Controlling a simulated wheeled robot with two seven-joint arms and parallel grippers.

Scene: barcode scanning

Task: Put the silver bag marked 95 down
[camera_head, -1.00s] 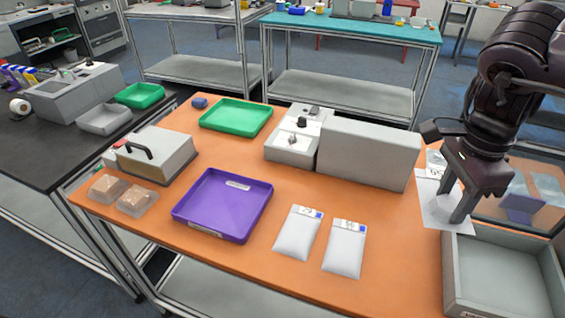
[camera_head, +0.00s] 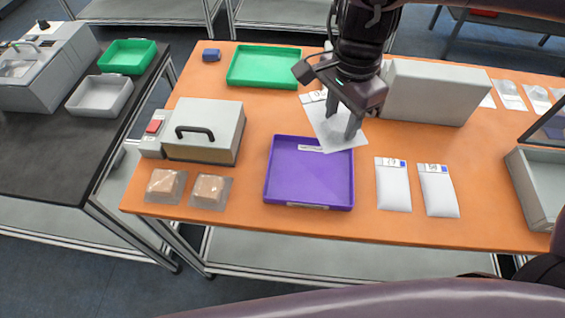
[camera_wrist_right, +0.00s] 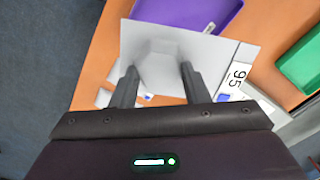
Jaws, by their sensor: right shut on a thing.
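The silver bag marked 95 (camera_head: 338,139) hangs in my right gripper (camera_head: 340,116), with the fingers closed on its middle. In the head view, its lower corner overlaps the back rim of the purple tray (camera_head: 268,170); I cannot tell its exact height. In the right wrist view, the bag (camera_wrist_right: 165,62) spreads between and beyond the fingertips (camera_wrist_right: 158,78), and its printed label with 95 (camera_wrist_right: 238,74) shows at the right. The purple tray (camera_wrist_right: 190,12) lies beyond it there. My left gripper is not in view.
Two white bags (camera_head: 393,185) (camera_head: 438,190) lie right of the purple tray. A green tray (camera_head: 264,67) is behind it, and a grey machine with a handle (camera_head: 204,130) stands left. A large grey box (camera_head: 430,92) stands behind right. Bare orange table (camera_head: 255,120) lies between trays.

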